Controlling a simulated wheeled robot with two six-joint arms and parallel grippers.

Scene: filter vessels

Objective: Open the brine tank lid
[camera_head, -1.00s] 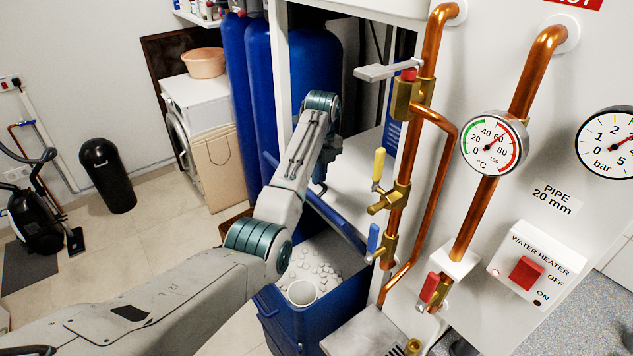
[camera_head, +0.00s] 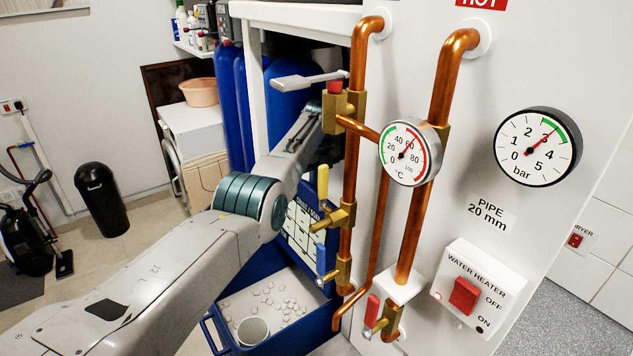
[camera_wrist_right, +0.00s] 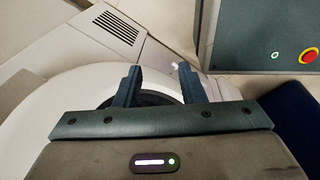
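The blue brine tank (camera_head: 318,327) stands below the pipes, its top open. White salt pellets (camera_head: 268,295) and a round white tube or cup (camera_head: 253,330) show inside. Its lid (camera_head: 292,256) stands raised steeply at the tank's back side, with a white printed label (camera_head: 302,226) facing me. My left forearm crosses in front of part of the lid. My left gripper's fingers are hidden behind the forearm and copper pipes, so I cannot tell whether they touch the lid. In the right wrist view my right gripper (camera_wrist_right: 160,84) is open and empty, away from the tank.
Copper pipes with a yellow valve handle (camera_head: 322,182), a blue one (camera_head: 321,259) and a red one (camera_head: 372,310) stand close to the tank and left arm. Blue cylinders (camera_head: 230,105) stand behind. A black bin (camera_head: 102,200) stands on open floor at left.

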